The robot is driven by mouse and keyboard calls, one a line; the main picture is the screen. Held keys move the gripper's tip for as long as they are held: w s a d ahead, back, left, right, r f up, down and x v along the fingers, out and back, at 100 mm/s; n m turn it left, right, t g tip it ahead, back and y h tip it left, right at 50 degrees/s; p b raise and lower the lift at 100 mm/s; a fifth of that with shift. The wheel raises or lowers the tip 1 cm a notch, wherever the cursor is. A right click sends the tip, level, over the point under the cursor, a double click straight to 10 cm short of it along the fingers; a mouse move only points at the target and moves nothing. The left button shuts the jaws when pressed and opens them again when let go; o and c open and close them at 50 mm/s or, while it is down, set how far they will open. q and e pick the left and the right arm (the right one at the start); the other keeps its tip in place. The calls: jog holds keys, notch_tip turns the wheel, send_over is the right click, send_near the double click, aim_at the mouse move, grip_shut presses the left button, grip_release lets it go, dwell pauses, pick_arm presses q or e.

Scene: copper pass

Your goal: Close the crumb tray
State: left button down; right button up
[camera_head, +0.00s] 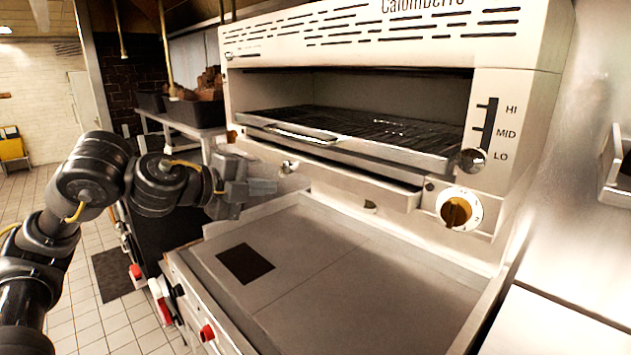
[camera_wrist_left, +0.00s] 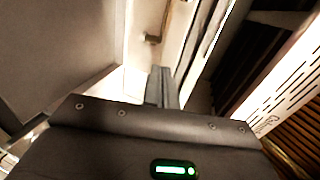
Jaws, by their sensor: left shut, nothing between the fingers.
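The crumb tray (camera_head: 355,183) is the long pale metal drawer low on the Calomberro grill (camera_head: 365,38), under the grill rack. In the head view its front stands out from the grill body, so it is partly open. My left gripper (camera_head: 272,187) is in front of the grill's lower left, below and beside the left part of the tray front. I cannot tell whether it touches the tray. Its fingers are shut and empty, and they also show shut in the left wrist view (camera_wrist_left: 161,86). My right gripper is in neither view.
The wire rack (camera_head: 375,130) with its front handle (camera_head: 298,134) sits above the tray. A flat steel counter (camera_head: 345,285) with a dark square lies below. A shelf with dark bins (camera_head: 195,110) stands behind left.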

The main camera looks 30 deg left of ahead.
pick_arm(q)
jog(key=r+p+x, duration=0.1)
jog(key=p+x, duration=0.2)
jog(key=x, duration=1)
jog(key=shift+w, duration=0.25)
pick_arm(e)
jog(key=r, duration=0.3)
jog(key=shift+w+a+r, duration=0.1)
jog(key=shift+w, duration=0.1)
pick_arm(q)
jog(key=shift+a, duration=0.15)
